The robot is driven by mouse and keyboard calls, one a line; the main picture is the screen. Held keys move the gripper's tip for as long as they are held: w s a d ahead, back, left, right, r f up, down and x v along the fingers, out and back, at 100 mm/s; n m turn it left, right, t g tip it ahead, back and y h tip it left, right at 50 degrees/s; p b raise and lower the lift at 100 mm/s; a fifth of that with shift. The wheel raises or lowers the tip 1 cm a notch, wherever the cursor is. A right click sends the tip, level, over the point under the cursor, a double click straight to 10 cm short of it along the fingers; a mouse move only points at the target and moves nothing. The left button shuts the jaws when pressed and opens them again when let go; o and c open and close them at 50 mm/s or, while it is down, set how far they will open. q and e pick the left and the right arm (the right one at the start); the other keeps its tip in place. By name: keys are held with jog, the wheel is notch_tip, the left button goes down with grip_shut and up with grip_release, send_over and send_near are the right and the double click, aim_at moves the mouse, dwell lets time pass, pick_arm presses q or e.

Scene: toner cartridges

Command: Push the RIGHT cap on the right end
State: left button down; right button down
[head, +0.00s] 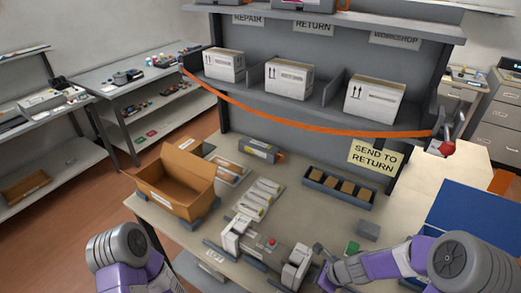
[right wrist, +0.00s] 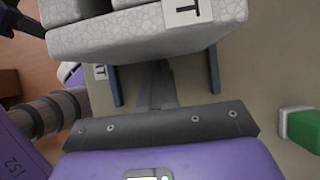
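The dark toner cartridge (head: 268,246) lies across the front middle of the bench, with a red spot on top. A pale foam cap (head: 238,232) is at its left end. The right cap (head: 297,264), pale and blocky, is at its right end; whether it is fully seated cannot be told. In the right wrist view the speckled right cap (right wrist: 140,32) fills the top, with part of a label. My right gripper (head: 320,264) is just right of this cap.
An open cardboard box (head: 178,182) stands at the left of the bench. A dark tray with brown blocks (head: 340,188) lies behind the cartridge. A green block (head: 352,247) is close to my right gripper, and a blue panel (head: 480,222) is at the right.

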jog(key=shift+w+a, duration=0.35)
jog(key=shift+a, duration=0.25)
jog(key=shift+w+a, duration=0.35)
jog(key=shift+a, duration=0.2)
jog(key=shift+s+d, duration=0.55)
jog(key=shift+d, duration=0.35)
jog(key=shift+s+d, duration=0.5)
jog(key=shift+d, duration=0.35)
jog(key=shift+r, duration=0.15)
notch_tip(320, 180, up, 8)
jog(key=p, duration=0.7)
